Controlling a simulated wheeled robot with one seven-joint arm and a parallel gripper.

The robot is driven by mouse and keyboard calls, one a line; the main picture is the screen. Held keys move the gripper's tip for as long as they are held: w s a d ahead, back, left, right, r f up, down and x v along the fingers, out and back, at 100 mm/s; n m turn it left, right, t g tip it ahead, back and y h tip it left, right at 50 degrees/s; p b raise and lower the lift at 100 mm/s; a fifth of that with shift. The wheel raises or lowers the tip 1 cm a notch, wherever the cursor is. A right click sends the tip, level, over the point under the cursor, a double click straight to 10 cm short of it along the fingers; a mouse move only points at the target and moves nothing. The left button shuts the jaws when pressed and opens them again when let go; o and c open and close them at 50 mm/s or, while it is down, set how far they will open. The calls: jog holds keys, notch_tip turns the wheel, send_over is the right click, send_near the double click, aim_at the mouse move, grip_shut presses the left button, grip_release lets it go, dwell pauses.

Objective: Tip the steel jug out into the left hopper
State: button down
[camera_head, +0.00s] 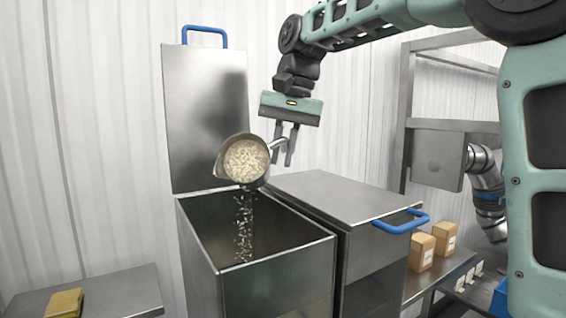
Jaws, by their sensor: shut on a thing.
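The steel jug (263,180) is tilted over the left hopper, its mouth facing me. Rice (245,160) fills the mouth, and a stream of grains (243,228) falls from its lower edge into the hopper. My gripper (288,158) points down and is shut on the jug's handle (279,143), to the right of the jug. The left hopper (262,288) is a steel bin with an open top. Its lid (205,115) stands upright at the back, with a blue handle (204,31) on top. The hopper's floor is hidden by its front wall.
The right hopper (335,198) is closed, with a blue handle (401,222) on its lid. Cardboard boxes (421,251) stand on a shelf at the right. A yellow cloth (65,303) lies on a steel table (120,290) at lower left. A metal frame (408,115) stands behind.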

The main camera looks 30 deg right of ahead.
jog(key=shift+s+a+r+t+h+b, duration=0.15)
jog(key=shift+r+t+h+b, duration=0.35)
jog(key=shift+t+b, duration=0.7)
jog(key=shift+s+r+t+h+b, duration=0.15)
jog(key=shift+r+t+h+b, duration=0.4)
jog(key=shift+b, duration=1.05)
jog(key=shift+t+b, duration=0.4)
jog(key=shift+t, duration=0.05)
jog(key=shift+r+n+h, duration=0.15)
jog(key=shift+n+h, duration=0.1)
jog(key=shift+n, duration=0.05)
